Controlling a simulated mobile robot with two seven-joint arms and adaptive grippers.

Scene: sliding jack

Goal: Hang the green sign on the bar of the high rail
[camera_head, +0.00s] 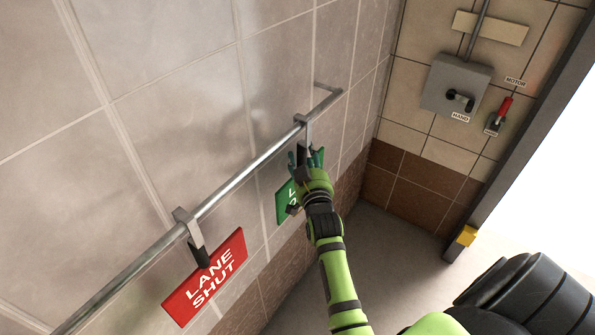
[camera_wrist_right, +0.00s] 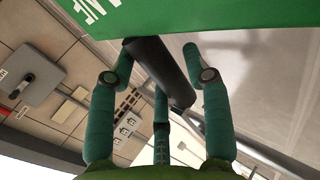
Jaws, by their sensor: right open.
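The green sign (camera_head: 283,204) is at the high rail's bar (camera_head: 257,163), partly hidden behind my right gripper. Its grey hook (camera_head: 302,122) appears over the bar, as the red sign's hook does. My right gripper (camera_head: 306,160) is just below that hook. In the right wrist view the green sign (camera_wrist_right: 180,14) fills the top, and its black grip (camera_wrist_right: 160,72) slants between the teal fingers of my right gripper (camera_wrist_right: 160,78). The fingers are open around the grip; contact is hard to tell. My left gripper is not in view.
A red LANE SHUT sign (camera_head: 206,277) hangs from the same bar, nearer and to the left. A grey switch box (camera_head: 456,88) and a red-handled switch (camera_head: 499,114) are on the right wall. A dark post (camera_head: 530,130) edges a bright opening.

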